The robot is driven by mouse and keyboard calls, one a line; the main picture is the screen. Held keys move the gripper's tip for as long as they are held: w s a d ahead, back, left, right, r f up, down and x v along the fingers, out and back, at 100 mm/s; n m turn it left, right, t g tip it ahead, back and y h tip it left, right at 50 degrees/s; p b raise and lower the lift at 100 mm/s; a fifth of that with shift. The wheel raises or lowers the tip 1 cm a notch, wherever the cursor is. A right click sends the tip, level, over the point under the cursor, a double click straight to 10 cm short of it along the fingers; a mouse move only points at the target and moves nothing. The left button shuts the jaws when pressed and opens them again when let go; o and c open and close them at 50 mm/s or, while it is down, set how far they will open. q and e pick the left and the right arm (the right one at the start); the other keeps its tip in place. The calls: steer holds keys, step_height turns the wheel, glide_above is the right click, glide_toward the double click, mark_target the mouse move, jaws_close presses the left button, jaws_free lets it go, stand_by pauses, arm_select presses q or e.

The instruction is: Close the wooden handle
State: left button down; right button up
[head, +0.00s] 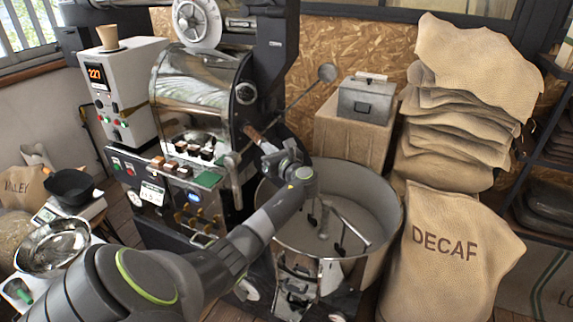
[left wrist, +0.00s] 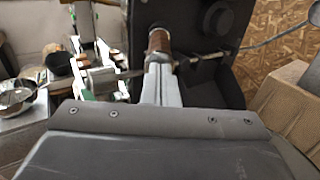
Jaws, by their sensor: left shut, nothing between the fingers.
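The wooden handle (head: 252,132) is a short brown grip on the front right of the roaster (head: 200,85). It also shows in the left wrist view (left wrist: 159,40), straight beyond my fingertips. My left gripper (head: 266,146) reaches up to it from below right in the head view. In the left wrist view its fingers (left wrist: 161,62) are together, with nothing held between them. The fingertips are at or very close to the near end of the handle; I cannot tell whether they touch. My right gripper is in neither view.
A round cooling drum (head: 340,200) with stirring arms stands below and right of my left arm. Stacked sacks and a DECAF sack (head: 445,250) fill the right side. A metal box (head: 366,99) sits on a carton behind. A pan (head: 68,186) is at left.

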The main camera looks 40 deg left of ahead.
arm_select(q)
steer(key=shift+a+r, duration=0.2)
steer(key=shift+r, duration=0.1)
steer(key=shift+d, duration=0.1)
steer(key=b+v, duration=0.3)
steer(key=v, duration=1.4)
steer(key=shift+d+f, duration=0.2)
steer(key=shift+f, duration=0.05)
steer(key=shift+s+f, duration=0.1)
steer(key=shift+s, duration=0.05)
